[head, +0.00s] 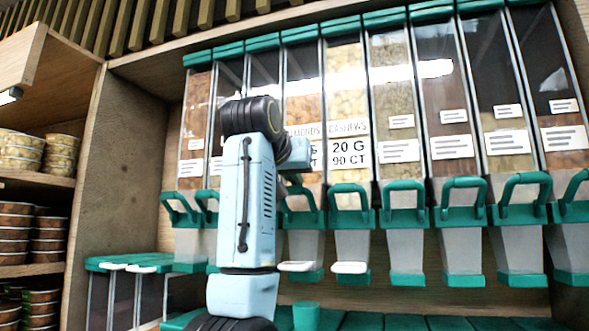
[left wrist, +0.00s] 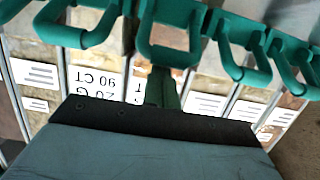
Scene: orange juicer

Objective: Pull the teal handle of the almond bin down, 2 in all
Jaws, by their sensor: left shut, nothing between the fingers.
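The almond bin (head: 303,100) stands in the row of clear bins, its label partly hidden by my left arm. Its teal handle (head: 303,216) is a loop at the front of the spout, partly covered by my arm in the head view. In the left wrist view, which is upside down, the almond handle (left wrist: 168,50) is at the top middle. My left gripper (left wrist: 163,80) is shut and empty, its fingertips close to that handle; I cannot tell whether they touch. My right gripper is in neither view.
The cashew bin (head: 346,85) with its handle (head: 348,200) stands just right of the almond bin. More handled bins follow to the right. A teal cup (head: 306,316) stands below the almond spout. A wooden side panel (head: 118,170) and shelves of tubs (head: 38,150) are left.

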